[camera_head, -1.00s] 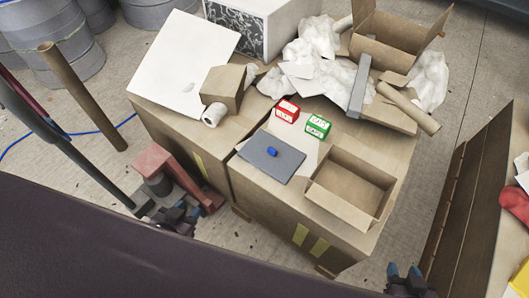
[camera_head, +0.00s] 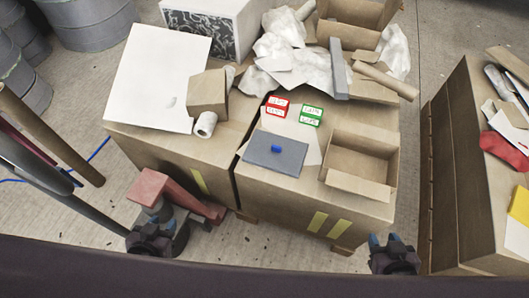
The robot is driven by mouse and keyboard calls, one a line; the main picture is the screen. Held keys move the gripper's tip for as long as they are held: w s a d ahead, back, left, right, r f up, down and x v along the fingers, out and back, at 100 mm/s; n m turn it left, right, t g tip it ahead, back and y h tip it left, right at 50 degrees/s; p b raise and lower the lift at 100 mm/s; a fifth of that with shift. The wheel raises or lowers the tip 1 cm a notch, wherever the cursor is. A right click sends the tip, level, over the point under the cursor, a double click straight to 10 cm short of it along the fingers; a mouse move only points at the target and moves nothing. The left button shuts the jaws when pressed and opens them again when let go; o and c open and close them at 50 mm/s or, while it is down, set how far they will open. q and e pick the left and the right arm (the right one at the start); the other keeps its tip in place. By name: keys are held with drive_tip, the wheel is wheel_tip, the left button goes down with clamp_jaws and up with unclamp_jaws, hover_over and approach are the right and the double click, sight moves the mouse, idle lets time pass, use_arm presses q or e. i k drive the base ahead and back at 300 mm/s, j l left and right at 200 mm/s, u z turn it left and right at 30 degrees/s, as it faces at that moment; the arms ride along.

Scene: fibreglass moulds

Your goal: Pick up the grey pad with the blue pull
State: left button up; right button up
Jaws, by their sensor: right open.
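The grey pad (camera_head: 291,157) lies flat on top of the right cardboard box, towards its front left. Its small blue pull (camera_head: 276,149) sits on its upper face, near the middle. My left gripper (camera_head: 148,238) is low at the left, in front of the boxes and well away from the pad; its jaws are too small and dark to read. My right gripper (camera_head: 384,241) is low at the right, in front of the right box, open and apart from the pad.
An open, empty cardboard tray (camera_head: 360,184) stands right of the pad. A red box (camera_head: 277,106) and a green box (camera_head: 311,115) stand behind it. Crumpled paper, a grey bar (camera_head: 338,70) and a cardboard tube (camera_head: 386,81) lie further back. Another loaded box (camera_head: 462,160) is at the right.

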sight(280, 154)
drive_tip(key=j, duration=0.65)
drive_tip(key=k+j, duration=0.1)
drive_tip(key=j, duration=0.5)
drive_tip(key=k+j, duration=0.1)
drive_tip(key=j, duration=0.55)
